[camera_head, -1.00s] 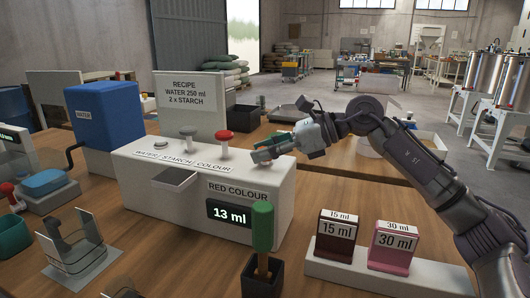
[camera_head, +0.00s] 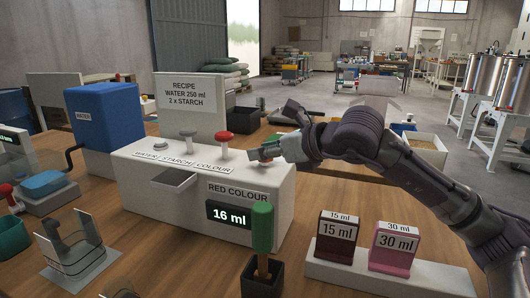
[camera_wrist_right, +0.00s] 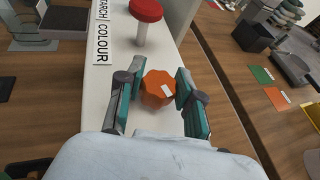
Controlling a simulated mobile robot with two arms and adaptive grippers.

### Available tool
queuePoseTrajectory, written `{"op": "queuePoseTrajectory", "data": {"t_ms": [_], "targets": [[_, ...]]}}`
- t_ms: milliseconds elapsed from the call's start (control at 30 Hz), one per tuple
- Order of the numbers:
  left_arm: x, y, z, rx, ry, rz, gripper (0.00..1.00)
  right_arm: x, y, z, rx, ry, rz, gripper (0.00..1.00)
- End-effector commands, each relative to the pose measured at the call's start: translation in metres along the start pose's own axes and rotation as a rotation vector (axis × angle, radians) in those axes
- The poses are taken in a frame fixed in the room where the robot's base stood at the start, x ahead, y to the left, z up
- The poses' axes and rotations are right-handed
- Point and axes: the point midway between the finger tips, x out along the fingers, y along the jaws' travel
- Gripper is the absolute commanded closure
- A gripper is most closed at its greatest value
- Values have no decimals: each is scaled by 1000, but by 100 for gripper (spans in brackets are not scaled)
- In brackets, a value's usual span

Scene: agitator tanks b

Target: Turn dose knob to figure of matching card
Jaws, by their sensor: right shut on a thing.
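The orange dose knob (camera_wrist_right: 156,92), with a pale mark on it, sits on top of the white dosing box (camera_head: 140,189) beside the red-topped colour plunger (camera_head: 224,140). My right gripper (camera_head: 262,155) is shut on the knob, with one finger on each side in the right wrist view (camera_wrist_right: 160,95). In the head view the gripper largely hides the knob. The display (camera_head: 229,215) under the words RED COLOUR reads 16 ml. A dark brown card (camera_head: 336,231) reads 15 ml and a pink card (camera_head: 393,245) reads 30 ml. My left gripper is not clearly seen.
Both cards stand on a white holder (camera_head: 440,281) at the front right. A green-handled tool (camera_head: 262,228) stands in a black holder (camera_head: 263,281) before the box. A blue water tank (camera_head: 104,124) and clear-sided holder (camera_head: 75,255) are at left. A small dark part shows at the bottom edge.

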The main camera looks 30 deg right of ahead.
Motion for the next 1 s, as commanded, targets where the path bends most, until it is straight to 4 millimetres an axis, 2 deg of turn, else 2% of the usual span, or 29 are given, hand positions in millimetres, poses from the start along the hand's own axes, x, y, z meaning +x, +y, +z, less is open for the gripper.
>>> {"op": "queuePoseTrajectory", "data": {"t_ms": [400, 433, 567, 867, 1000], "targets": [[-1, -1, 1, 0, -4, -1, 1, 0, 0, 0, 5, 2, -6, 99], [-1, -1, 1, -1, -3, -1, 1, 0, 0, 0, 4, 2, -6, 59], [0, -1, 1, -1, -2, -1, 1, 0, 0, 0, 4, 2, -5, 38], [-1, 0, -2, 1, 5, -1, 1, -1, 0, 0, 3, 2, -6, 38], [-1, 0, -2, 1, 4, 0, 1, -11, -2, -1, 3, 2, -8, 38]]}}
